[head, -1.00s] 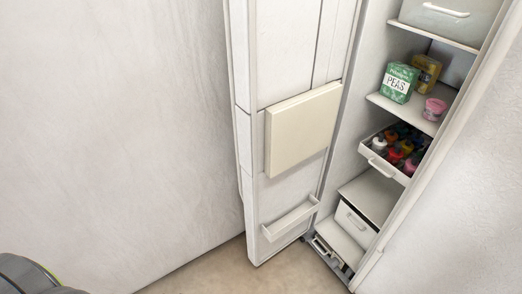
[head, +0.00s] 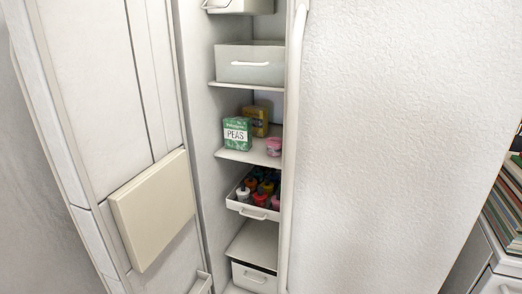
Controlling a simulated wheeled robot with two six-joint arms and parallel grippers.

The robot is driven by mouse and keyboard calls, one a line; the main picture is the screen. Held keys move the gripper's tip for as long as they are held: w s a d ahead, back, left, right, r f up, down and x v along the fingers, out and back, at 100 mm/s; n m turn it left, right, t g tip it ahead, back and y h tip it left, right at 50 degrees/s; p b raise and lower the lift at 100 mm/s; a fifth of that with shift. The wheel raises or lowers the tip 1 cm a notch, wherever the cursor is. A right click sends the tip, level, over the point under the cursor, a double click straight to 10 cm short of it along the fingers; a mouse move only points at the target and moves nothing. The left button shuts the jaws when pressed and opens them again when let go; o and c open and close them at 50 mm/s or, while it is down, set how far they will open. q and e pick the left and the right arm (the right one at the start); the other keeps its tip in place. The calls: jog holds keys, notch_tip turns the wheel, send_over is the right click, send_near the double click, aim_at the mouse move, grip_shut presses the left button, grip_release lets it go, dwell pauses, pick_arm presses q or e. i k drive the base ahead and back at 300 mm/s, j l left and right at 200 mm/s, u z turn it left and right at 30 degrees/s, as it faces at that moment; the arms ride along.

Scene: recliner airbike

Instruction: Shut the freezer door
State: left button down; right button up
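The freezer door (head: 95,110) stands open on the left in the head view, its inner side facing me. A cream panel (head: 152,210) and a small shelf bin (head: 201,284) are on that inner side. The open freezer compartment (head: 228,175) is in the middle, with shelves and drawers inside. A second, closed door (head: 400,130) with a long vertical handle (head: 293,150) fills the right. The freezer door's outer side and handle are hidden. Neither of my grippers is in view.
Inside are a green peas box (head: 237,133), a yellow package (head: 256,119), a pink tub (head: 273,146) and a pulled-out drawer (head: 252,210) of coloured items. A white cabinet (head: 499,262) with stacked books (head: 506,205) stands at the far right. A wall is at the far left.

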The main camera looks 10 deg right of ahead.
aim_at(99, 82)
jog(key=j+z, duration=0.4)
jog(key=k+j+z, duration=0.1)
jog(key=j+z, duration=0.25)
jog(key=k+j+z, duration=0.1)
jog(key=j+z, duration=0.3)
